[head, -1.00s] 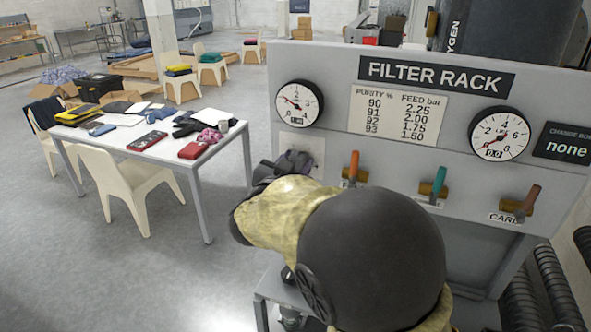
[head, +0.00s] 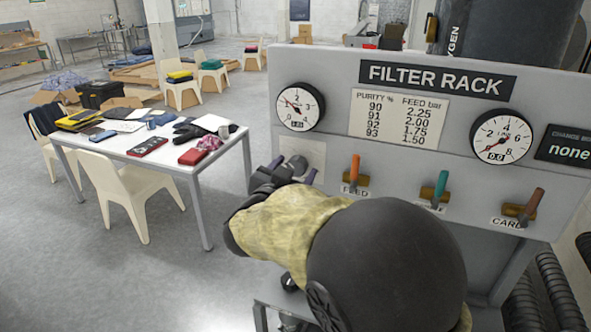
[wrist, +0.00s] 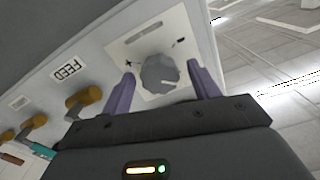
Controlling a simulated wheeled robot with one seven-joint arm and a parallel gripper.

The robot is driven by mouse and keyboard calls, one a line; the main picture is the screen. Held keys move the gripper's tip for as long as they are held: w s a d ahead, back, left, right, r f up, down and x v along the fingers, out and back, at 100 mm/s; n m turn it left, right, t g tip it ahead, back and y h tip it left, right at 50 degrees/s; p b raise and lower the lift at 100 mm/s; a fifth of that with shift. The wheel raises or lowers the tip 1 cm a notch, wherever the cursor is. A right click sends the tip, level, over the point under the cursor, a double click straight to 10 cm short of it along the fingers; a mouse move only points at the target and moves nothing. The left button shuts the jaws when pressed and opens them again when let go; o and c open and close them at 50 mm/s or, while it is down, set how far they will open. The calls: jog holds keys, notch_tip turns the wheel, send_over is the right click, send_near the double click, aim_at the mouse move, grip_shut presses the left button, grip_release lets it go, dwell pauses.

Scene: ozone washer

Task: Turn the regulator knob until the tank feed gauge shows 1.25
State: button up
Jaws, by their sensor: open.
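The grey round regulator knob (wrist: 160,74) sits on a pale square plate (wrist: 137,50) in the wrist view, with a light mark on its face. My gripper (wrist: 160,70) is open, with one purple finger on each side of the knob and visible gaps between. In the head view my gripper (head: 292,172) is in front of the knob plate (head: 303,152) and partly hides it. The left round gauge (head: 300,106) hangs above the plate. Its needle points to the upper left; its small readout is too blurred to read surely.
Right of the knob are an orange-handled FEED valve (head: 354,178), a green-handled valve (head: 438,190) and a CARB valve (head: 527,208). A right gauge (head: 501,136) reads 0.0. A purity and feed chart (head: 406,117) is between the gauges. A cluttered white table (head: 150,160) stands left.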

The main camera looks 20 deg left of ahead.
jog(key=s+a+b, duration=0.1)
jog(key=s+b, duration=0.3)
jog(key=s, duration=1.2)
jog(key=shift+w+a, duration=0.1)
jog(key=w+d+f+n+g+y, duration=0.1)
jog(key=w+d+f+n+y, duration=0.3)
jog(key=w, duration=0.5)
jog(key=w+d+f+g, duration=0.3)
jog(key=d+f+g, duration=0.2)
jog(key=d+f, duration=0.45)
jog(key=s+d+f+g+h, duration=0.1)
jog(key=s+d+f+g, duration=0.3)
jog(key=d, duration=0.6)
jog(key=s+d+f+g+h, duration=0.1)
jog(key=s+d+f+g, duration=0.4)
jog(key=s+d+f, duration=0.4)
jog(key=shift+s+d+h, duration=0.4)
jog(key=shift+s+d, duration=0.8)
jog(key=shift+d, duration=0.05)
